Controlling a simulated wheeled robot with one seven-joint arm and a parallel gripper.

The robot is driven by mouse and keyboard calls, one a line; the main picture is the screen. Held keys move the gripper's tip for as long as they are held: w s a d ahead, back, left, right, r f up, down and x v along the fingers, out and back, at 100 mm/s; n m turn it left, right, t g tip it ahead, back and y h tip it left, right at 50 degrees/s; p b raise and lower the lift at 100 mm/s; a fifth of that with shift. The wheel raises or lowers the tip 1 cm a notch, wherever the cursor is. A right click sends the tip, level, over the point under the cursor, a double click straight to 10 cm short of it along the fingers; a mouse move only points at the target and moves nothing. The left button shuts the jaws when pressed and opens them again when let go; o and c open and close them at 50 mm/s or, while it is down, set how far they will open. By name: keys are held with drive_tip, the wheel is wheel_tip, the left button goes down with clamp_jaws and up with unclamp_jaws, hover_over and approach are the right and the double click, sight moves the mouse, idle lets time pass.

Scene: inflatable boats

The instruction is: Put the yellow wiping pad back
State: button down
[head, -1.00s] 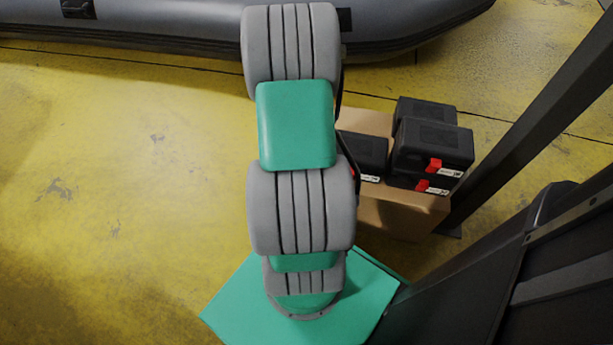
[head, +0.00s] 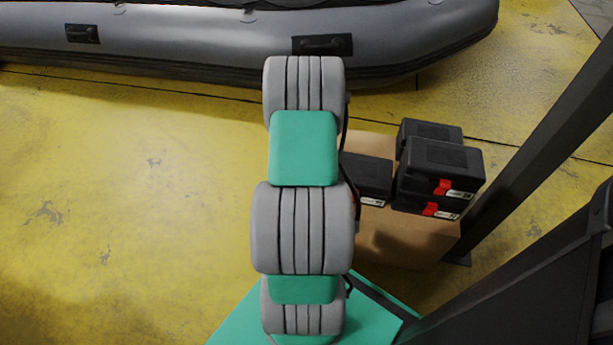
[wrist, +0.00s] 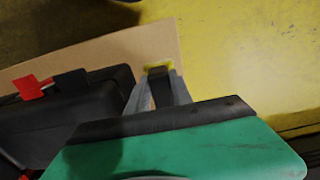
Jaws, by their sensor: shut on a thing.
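The yellow wiping pad (wrist: 158,66) shows only as a small yellow patch at the tips of my gripper (wrist: 158,74) in the wrist view. My gripper is shut on it, and the dark and grey fingers hide most of it. Behind it lies the top of a cardboard box (wrist: 110,52), close to the tips; I cannot tell whether the pad touches it. In the head view my arm hides the gripper and the pad.
Several black cases (head: 440,165) with red latches sit on the cardboard box (head: 410,240), right of my arm. One case (wrist: 80,110) is close left of my fingers. A grey inflatable boat (head: 190,45) lies at the back. Yellow floor (head: 120,190) is clear at left.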

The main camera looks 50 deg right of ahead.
drive_tip(key=shift+f, duration=0.25)
drive_tip(key=c, duration=1.1)
unclamp_jaws()
drive_tip(key=shift+r, duration=0.1)
drive_tip(key=shift+c, duration=0.2)
wheel_tip(320, 180, up, 12)
drive_tip(key=p, duration=0.5)
drive_tip(key=w+a+r+n, duration=0.4)
drive_tip(key=w+a+r, duration=0.25)
drive_tip(key=a, duration=0.35)
drive_tip(key=s+a+r+n, duration=0.1)
drive_tip(key=a+r+n, duration=0.1)
drive_tip(key=a, duration=0.6)
drive_tip(key=s+a+r+n+t, duration=0.1)
drive_tip(key=s+a+r+n, duration=0.1)
drive_tip(key=a, duration=0.7)
drive_tip(key=s+a+r+n+t, duration=0.1)
drive_tip(key=s+a+r+n, duration=0.1)
drive_tip(key=a+n, duration=0.3)
drive_tip(key=a+r, duration=0.1)
drive_tip(key=a, duration=0.2)
drive_tip(key=shift+a+r, duration=0.2)
drive_tip(key=shift+a, duration=0.15)
